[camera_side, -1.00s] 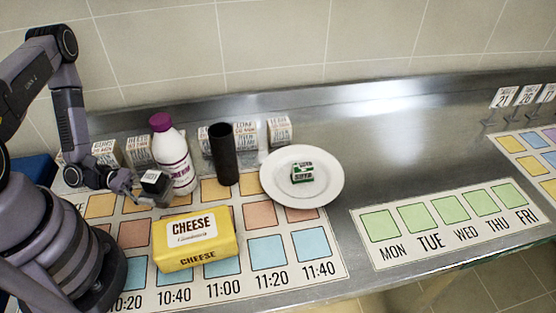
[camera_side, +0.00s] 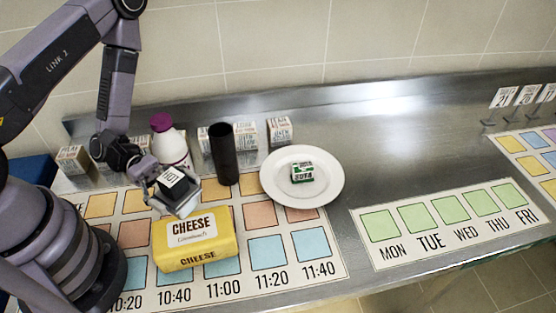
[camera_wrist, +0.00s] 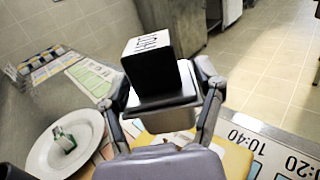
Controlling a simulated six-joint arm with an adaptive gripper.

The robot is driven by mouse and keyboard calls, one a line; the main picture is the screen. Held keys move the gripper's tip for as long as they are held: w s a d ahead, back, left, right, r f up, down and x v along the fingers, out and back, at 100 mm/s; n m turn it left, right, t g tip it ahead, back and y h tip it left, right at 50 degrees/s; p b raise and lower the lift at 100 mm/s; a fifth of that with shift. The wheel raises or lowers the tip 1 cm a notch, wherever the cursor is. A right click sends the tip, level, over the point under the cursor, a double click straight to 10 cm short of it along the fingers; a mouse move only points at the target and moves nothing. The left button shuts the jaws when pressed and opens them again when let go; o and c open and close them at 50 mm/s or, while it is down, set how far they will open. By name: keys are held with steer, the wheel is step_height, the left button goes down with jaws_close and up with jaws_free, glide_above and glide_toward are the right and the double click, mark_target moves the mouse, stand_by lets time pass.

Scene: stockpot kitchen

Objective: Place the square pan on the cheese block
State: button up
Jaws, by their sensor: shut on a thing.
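My gripper (camera_wrist: 165,105) is shut on the small square pan (camera_wrist: 168,118), with one finger at each side. The pan is silvery with a dark rim, and a black block with a white printed top (camera_wrist: 150,58) stands in or on it. In the side view the pan (camera_side: 187,208) is held up near the back left edge of the cheese block (camera_side: 195,245). Whether the two touch is unclear. The cheese block is yellow with a white label and lies flat on the grid mat; part of it shows below the pan in the wrist view (camera_wrist: 237,160).
A white bottle with a purple cap (camera_side: 168,148) and a black cylinder (camera_side: 223,155) stand behind. A white plate (camera_side: 320,192) to the right holds a small green-and-white box (camera_side: 302,172). Several small printed boxes line the back. The counter's middle is clear.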

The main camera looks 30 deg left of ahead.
step_height(320, 180, down, 7)
stand_by(0.3)
steer(key=o, duration=1.2)
steer(key=shift+f, duration=0.15)
steer(key=shift+o, duration=0.2)
steer(key=shift+r, duration=0.2)
steer(key=a, duration=1.2)
steer(key=shift+s+d, duration=0.1)
